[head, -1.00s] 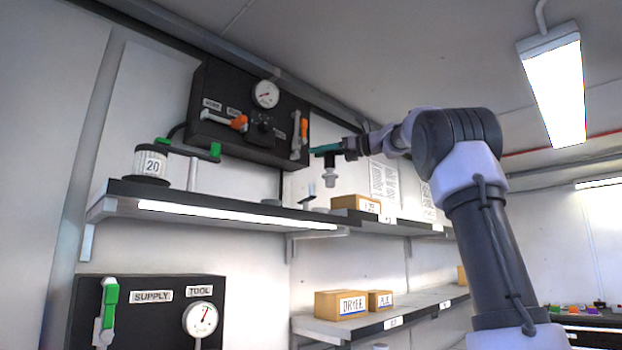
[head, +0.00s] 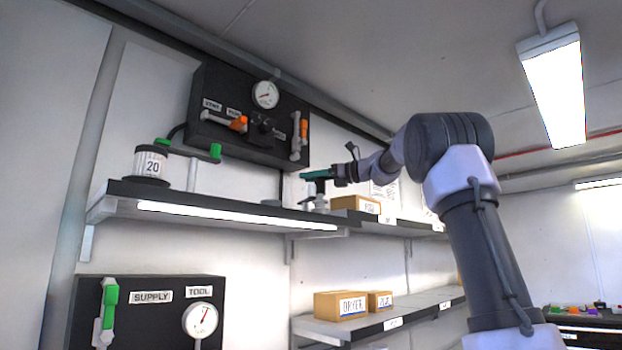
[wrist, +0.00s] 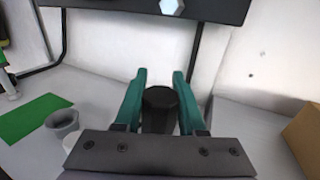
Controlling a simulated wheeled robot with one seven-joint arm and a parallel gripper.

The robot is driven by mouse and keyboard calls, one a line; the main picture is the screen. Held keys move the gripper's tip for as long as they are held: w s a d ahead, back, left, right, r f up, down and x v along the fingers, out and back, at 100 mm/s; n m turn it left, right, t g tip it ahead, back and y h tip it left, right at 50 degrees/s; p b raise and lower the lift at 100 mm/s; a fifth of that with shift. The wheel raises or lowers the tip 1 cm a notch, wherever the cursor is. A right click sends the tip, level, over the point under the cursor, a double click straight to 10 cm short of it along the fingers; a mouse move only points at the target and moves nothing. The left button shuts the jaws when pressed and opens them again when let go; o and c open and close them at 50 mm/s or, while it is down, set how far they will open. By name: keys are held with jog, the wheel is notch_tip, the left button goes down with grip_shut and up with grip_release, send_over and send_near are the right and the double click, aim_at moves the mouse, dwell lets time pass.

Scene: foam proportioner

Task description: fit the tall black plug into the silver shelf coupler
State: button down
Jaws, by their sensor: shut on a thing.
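My gripper (head: 320,176) has teal fingers and is shut on the tall black plug (head: 320,187), which hangs upright below it over the upper shelf. In the wrist view the plug's dark round top (wrist: 159,98) shows between the fingers (wrist: 160,84). I cannot tell from this angle whether the plug's tip touches or enters the coupler. In the wrist view the body of my gripper hides the plug's lower end.
A black panel (head: 250,115) with a gauge and levers is on the wall behind. A cardboard box (head: 356,204) stands just right of the plug. A grey cup (wrist: 62,123) and green mat (wrist: 32,117) lie left in the wrist view.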

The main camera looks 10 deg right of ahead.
jog(key=shift+c, duration=2.4)
grip_release()
jog(key=v, duration=1.2)
jog(key=shift+d, duration=0.1)
